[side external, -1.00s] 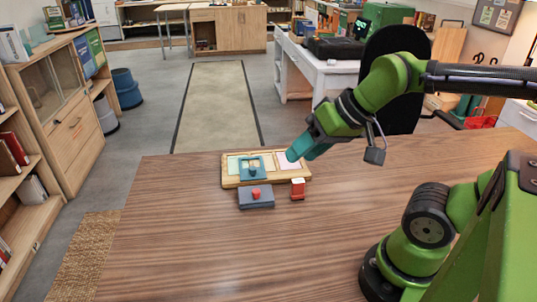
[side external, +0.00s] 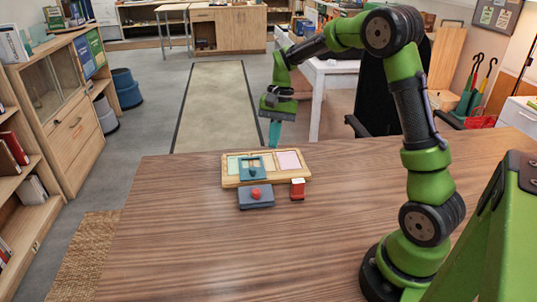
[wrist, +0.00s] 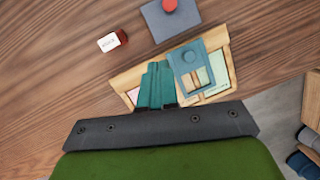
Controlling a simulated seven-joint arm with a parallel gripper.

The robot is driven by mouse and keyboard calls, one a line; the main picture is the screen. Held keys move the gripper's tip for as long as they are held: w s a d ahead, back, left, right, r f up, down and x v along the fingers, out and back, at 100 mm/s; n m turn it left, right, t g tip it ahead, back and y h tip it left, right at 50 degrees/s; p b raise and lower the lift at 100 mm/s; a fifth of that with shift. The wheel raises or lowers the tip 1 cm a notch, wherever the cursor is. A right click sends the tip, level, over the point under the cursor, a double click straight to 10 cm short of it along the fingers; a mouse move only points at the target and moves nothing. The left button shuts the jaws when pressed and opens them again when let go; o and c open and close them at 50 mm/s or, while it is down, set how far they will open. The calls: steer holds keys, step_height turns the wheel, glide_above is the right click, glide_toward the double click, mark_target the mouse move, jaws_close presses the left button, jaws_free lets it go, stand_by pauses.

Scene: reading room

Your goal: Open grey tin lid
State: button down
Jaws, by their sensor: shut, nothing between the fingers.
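The grey tin (side external: 256,201) is a low, dark grey-blue box on the table, in front of the wooden board. A red knob (side external: 255,193) sits on its top; I cannot make out a lid seam. In the wrist view the grey tin (wrist: 160,22) is at the top, partly cut off by the frame edge, with the red knob (wrist: 170,5). My gripper (side external: 273,146) points down near the far edge of the board, away from the tin. In the wrist view its teal fingers (wrist: 157,66) are together and empty, covering part of the board.
The wooden board (side external: 230,182) has pale coloured panels and a blue-teal plate with a knob (side external: 252,171). A small red block with a white top (side external: 297,189) stands right of the tin. The table's front and left are clear.

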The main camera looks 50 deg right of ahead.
steer(key=w+d+f+m+g, duration=0.1)
steer(key=w+d+f+m, duration=0.1)
steer(key=w, duration=0.1)
steer(key=y, duration=0.1)
glide_above(262, 187)
steer(key=d, duration=0.2)
steer(key=shift+m, duration=0.3)
steer(key=f, duration=0.7)
steer(key=shift+w+d+f, duration=0.1)
steer(key=shift+w+f, duration=0.2)
steer(key=shift+s+a, duration=0.2)
steer(key=shift+a, duration=0.4)
steer(key=shift+s+a, duration=0.15)
steer(key=shift+a, duration=0.4)
steer(key=shift+s+a, duration=0.15)
steer(key=shift+a, duration=0.4)
steer(key=s+a, duration=0.5)
steer(key=shift+s+a, duration=0.15)
steer(key=shift+s, duration=0.05)
